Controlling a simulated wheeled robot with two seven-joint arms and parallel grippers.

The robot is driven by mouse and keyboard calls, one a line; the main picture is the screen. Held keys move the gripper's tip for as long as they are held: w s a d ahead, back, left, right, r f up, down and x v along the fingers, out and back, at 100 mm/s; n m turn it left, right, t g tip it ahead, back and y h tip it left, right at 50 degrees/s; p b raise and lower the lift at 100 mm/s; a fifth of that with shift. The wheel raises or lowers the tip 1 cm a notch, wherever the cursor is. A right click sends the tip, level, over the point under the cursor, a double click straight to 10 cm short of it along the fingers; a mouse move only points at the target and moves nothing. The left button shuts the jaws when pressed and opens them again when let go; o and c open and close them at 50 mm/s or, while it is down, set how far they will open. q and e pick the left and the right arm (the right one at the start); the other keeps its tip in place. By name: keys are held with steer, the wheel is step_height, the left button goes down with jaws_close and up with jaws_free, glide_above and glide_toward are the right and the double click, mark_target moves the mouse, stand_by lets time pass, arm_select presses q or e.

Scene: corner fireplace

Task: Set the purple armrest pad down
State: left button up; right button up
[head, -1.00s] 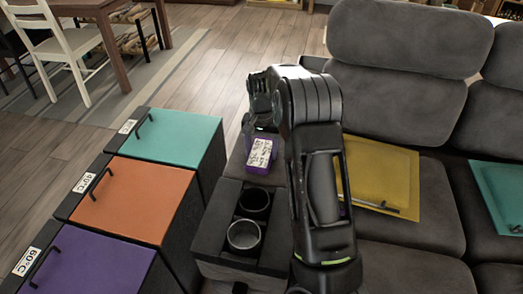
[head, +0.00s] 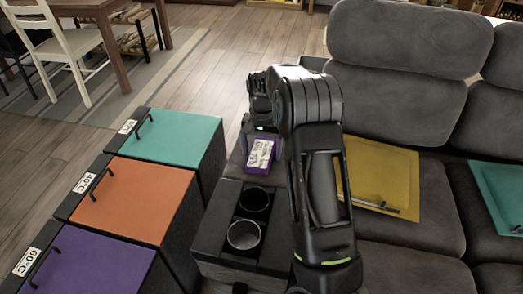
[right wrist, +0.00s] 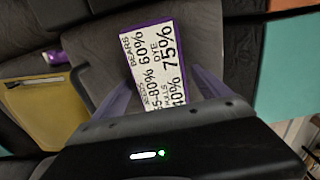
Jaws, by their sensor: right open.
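The purple armrest pad (head: 260,155), with a white printed label on top, lies on the grey sofa armrest behind the two cup holders. It also shows in the right wrist view (right wrist: 153,70), where its label fills most of the top. My right gripper (head: 262,135) is over the pad. In the right wrist view its open fingers (right wrist: 162,92) stand on either side of the pad, with a gap on the right side. The pad's underside is hidden. My left gripper is not in view.
Two cup holders (head: 243,235) sit in the armrest in front of the pad. Bins with teal (head: 170,138), orange (head: 135,200) and purple (head: 85,268) lids stand at left. A yellow panel (head: 385,175) and a teal panel (head: 500,190) lie on the sofa seats.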

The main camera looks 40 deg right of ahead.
mark_target(262, 150)
step_height(262, 150, up, 12)
steer(key=p, duration=0.1)
stand_by(1.0)
